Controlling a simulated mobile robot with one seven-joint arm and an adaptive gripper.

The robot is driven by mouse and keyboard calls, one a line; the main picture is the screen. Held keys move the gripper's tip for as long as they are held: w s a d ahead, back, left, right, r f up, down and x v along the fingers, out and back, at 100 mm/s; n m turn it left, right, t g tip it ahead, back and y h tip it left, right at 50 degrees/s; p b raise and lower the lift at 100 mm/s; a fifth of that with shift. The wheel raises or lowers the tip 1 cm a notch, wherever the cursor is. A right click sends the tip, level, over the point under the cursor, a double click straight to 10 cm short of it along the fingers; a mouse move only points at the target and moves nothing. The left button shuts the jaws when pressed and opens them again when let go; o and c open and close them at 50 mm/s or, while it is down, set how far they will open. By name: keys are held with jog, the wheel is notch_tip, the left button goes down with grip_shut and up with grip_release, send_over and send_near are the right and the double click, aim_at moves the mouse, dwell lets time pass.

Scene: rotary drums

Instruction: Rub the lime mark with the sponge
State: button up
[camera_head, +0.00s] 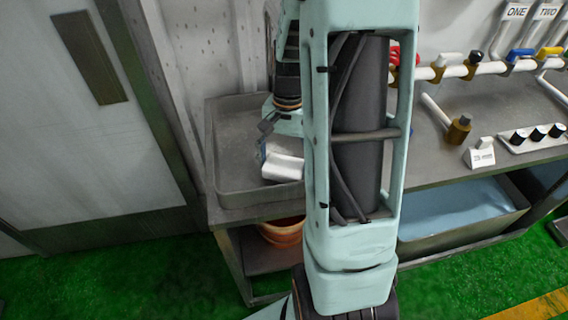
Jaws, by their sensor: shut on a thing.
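My gripper (266,138) is low over the grey tray (230,190) at the left end of the bench, partly hidden behind my own arm. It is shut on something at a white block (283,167). The block looks like the sponge, but the view is too small to be sure. A little blue shows beside the gripper. I cannot tell whether the block touches the tray floor. No lime mark can be made out; my arm covers the tray's right part.
White pipes with coloured valve handles (520,55) run along the wall at right. A brass-ended fitting (458,130), a small label stand (480,155) and a panel with black knobs (535,136) are on the bench. An orange pot (282,231) and a blue-filled basin (455,212) sit below.

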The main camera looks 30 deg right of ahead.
jog(key=shift+f+b, duration=0.5)
jog(key=shift+f, duration=0.35)
